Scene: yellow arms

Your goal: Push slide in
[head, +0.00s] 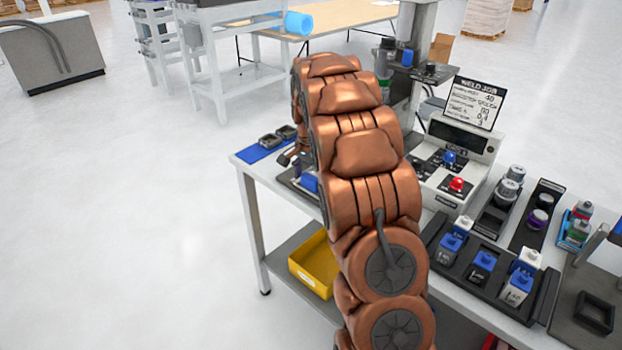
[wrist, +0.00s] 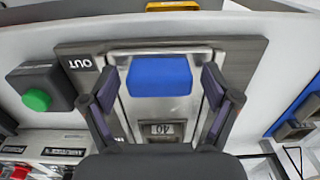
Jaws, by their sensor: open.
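The slide (wrist: 190,110) is a silvery metal piece in a dark grey base (wrist: 243,60), seen from above in the wrist view. A blue block (wrist: 160,75) sits on it, with a small "40" label below it in the picture. The base reads "OUT" near its upper left corner. My gripper (wrist: 161,78) is open, its two dark fingers on either side of the block and the slide. I cannot tell whether the fingers touch the slide. In the head view my arm hides most of this station; a bit of blue (head: 310,183) shows beside it.
A green button box (wrist: 38,100) stands left of the base in the wrist view. In the head view, the weld control box (head: 455,160), a rack of blue-topped blocks (head: 435,262) and other fixtures crowd the right of the bench. A yellow bin (head: 312,262) sits below.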

